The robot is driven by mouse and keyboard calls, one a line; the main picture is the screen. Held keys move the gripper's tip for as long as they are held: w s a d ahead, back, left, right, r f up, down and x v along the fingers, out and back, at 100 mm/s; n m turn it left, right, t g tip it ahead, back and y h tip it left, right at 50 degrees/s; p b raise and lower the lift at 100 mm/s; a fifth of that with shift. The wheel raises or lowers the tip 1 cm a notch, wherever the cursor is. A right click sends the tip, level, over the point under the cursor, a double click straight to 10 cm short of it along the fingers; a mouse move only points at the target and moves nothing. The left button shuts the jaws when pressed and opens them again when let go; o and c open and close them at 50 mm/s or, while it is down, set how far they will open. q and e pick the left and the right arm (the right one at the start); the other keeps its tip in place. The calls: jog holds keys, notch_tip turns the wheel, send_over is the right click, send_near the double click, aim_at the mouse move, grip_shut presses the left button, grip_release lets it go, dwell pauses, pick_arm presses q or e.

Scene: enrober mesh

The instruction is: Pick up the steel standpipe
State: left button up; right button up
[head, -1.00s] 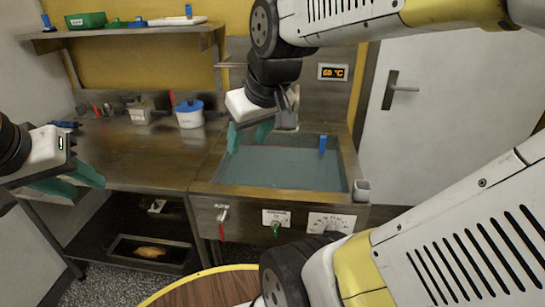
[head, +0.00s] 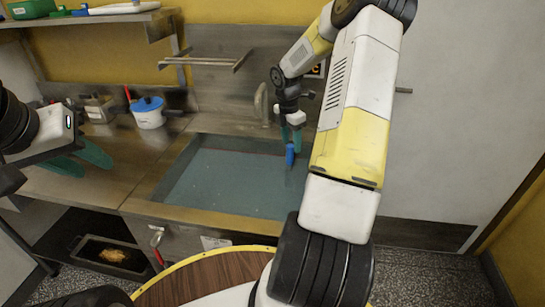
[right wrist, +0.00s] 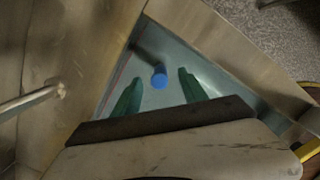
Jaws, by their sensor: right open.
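The standpipe shows as a blue top (head: 290,155) standing up in the right part of the water-filled sink. Its lower part is under water and hard to make out. In the right wrist view the blue top (right wrist: 159,81) lies between the two green fingers, with a dark shaft beside it. My right gripper (head: 291,134) is open, pointing down just above the blue top; the right wrist view also shows its fingers (right wrist: 160,75) apart, with gaps to the blue top. My left gripper (head: 84,160) is open and empty over the counter at the left.
The sink rim (head: 195,218) surrounds the water, and a curved tap (head: 262,105) stands at its back. A round wooden table (head: 205,278) stands in front.

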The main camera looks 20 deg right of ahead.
aim_at(290, 157)
notch_tip(290, 157, down, 8)
jog(key=shift+w+d+r, duration=0.1)
jog(key=shift+w+r, duration=0.05)
grip_shut()
dwell(0.4)
dwell(1.2)
